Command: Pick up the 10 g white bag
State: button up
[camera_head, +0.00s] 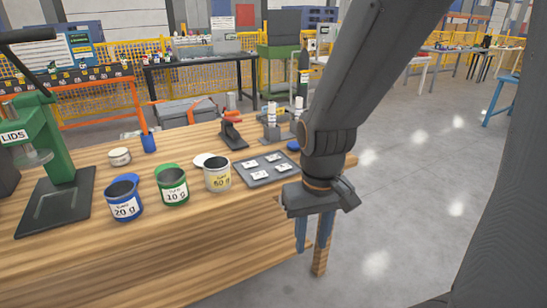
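Several small white bags (258,176) with dark print lie on a flat grey tray (266,167) on the wooden table. Their print is too small to read, so I cannot tell which is the 10 g one. A green can (174,190) labelled 10 g stands left of the tray, between a blue 20 g can (125,201) and a white 50 g can (217,177). My gripper (314,238) points down beside the table's right end, to the right of the tray and apart from the bags. Its two blue fingers are spread with nothing between them.
A green press marked LIDS (62,140) stands at the table's left. A red-handled tool (232,134) and a grey stand (271,128) are behind the tray. A blue lid (294,146) lies near my arm. Open floor (420,190) lies to the right.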

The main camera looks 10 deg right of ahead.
aim_at(272, 157)
jog(key=u, duration=0.05)
jog(key=k, duration=0.45)
jog(key=z, duration=0.8)
jog(key=i, duration=1.3)
jog(key=u, duration=0.7)
jog(key=i, duration=0.6)
